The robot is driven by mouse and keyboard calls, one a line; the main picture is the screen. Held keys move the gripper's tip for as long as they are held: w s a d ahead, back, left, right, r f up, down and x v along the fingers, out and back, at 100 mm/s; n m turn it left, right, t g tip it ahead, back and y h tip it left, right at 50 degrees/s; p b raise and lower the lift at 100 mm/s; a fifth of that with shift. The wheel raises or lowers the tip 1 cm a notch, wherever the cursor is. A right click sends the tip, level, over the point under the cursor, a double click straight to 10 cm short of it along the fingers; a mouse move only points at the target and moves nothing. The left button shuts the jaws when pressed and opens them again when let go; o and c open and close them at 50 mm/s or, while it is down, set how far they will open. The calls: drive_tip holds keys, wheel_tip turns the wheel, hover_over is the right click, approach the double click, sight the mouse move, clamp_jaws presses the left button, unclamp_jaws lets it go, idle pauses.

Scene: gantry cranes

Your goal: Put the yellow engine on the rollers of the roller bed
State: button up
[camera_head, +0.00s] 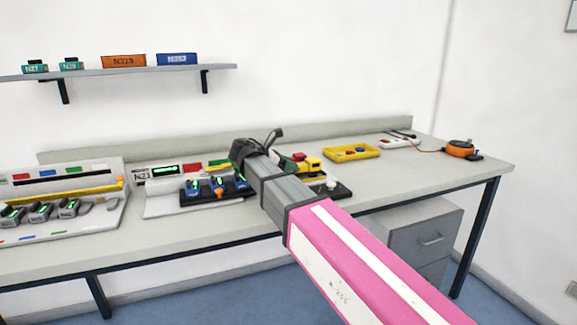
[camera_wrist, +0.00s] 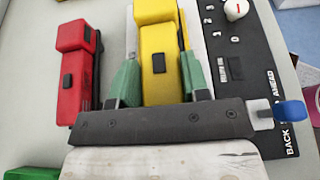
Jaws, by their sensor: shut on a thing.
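The yellow engine (camera_wrist: 156,35) is in the wrist view, between the green-padded fingers of my gripper (camera_wrist: 160,72). The fingers are shut on its sides. A black panel (camera_wrist: 232,62) with a white knob and the words BACK and AHEAD lies to its right. A pale strip shows beside and under the engine. I cannot tell whether the engine touches it, and no rollers can be made out. In the head view, a yellow engine shape (camera_head: 313,164) and the black base (camera_head: 343,192) show just right of my arm.
A red engine (camera_wrist: 76,60) stands close left of the gripper, and a green one (camera_wrist: 32,173) is at the lower left. A yellow tray (camera_head: 352,153) and an orange tape reel (camera_head: 459,148) lie farther right. Consoles (camera_head: 60,205) fill the left bench.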

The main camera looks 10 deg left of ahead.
drive_tip(key=o, duration=1.1)
drive_tip(key=shift+f, duration=0.1)
drive_tip(key=v, duration=1.2)
drive_tip(key=shift+r, duration=0.25)
